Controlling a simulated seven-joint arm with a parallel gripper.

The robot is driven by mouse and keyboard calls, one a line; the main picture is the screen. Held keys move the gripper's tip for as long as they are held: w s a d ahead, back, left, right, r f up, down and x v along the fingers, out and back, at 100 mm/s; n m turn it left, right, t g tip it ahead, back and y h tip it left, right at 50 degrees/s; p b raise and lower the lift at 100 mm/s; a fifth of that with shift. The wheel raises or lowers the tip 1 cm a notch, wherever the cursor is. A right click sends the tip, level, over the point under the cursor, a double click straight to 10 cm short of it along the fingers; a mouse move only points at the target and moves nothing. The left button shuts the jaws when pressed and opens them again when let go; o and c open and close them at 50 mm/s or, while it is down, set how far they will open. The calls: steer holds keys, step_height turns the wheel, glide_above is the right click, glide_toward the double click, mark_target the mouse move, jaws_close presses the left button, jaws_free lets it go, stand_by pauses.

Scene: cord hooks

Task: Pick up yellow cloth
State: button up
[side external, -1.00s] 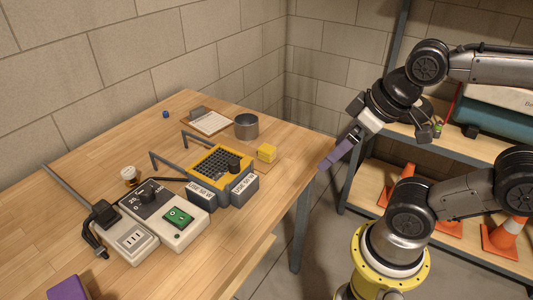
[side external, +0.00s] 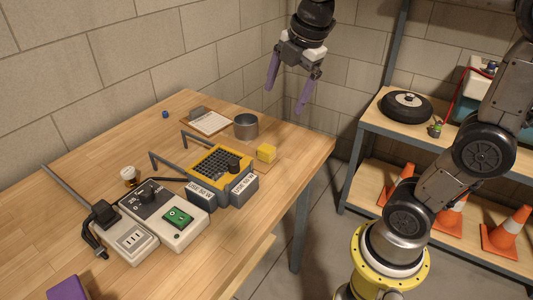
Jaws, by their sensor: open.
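A small yellow block-shaped thing (side external: 266,152) sits on a thin tan square near the right edge of the table. It is the only loose yellow piece that could be the yellow cloth; I cannot tell whether it is folded fabric. My gripper (side external: 286,98) hangs above the back right of the table, pointing down. Its two purple fingers are spread apart with nothing between them. It is well above the yellow thing and up the picture from it.
A metal cup (side external: 246,127) stands close behind the yellow thing. A yellow-framed grid tray (side external: 221,163) and grey labelled blocks (side external: 201,196) lie left of it. Hooked rods (side external: 166,166) rise nearby. A control box (side external: 165,214) is at front left. The right table corner is clear.

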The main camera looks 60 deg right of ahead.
steer(key=w+d+f+n+g, duration=0.25)
steer(key=w+d+f, duration=0.3)
steer(key=w, duration=0.35)
steer(key=g, duration=0.1)
glide_above(267, 148)
steer(key=shift+m, duration=0.35)
steer(key=f, duration=1.4)
steer(key=shift+s+d+f, duration=0.1)
steer(key=shift+d+f, duration=0.1)
steer(key=shift+d, duration=0.15)
steer(key=shift+w+a+f, duration=0.1)
steer(key=shift+a+f, duration=0.1)
steer(key=shift+f, duration=1.2)
steer(key=shift+w+a+f, duration=0.1)
steer(key=shift+a+f, duration=0.05)
steer(key=shift+f, duration=1.2)
steer(key=c, duration=1.4)
steer(key=shift+c, duration=0.2)
steer(key=shift+r, duration=0.15)
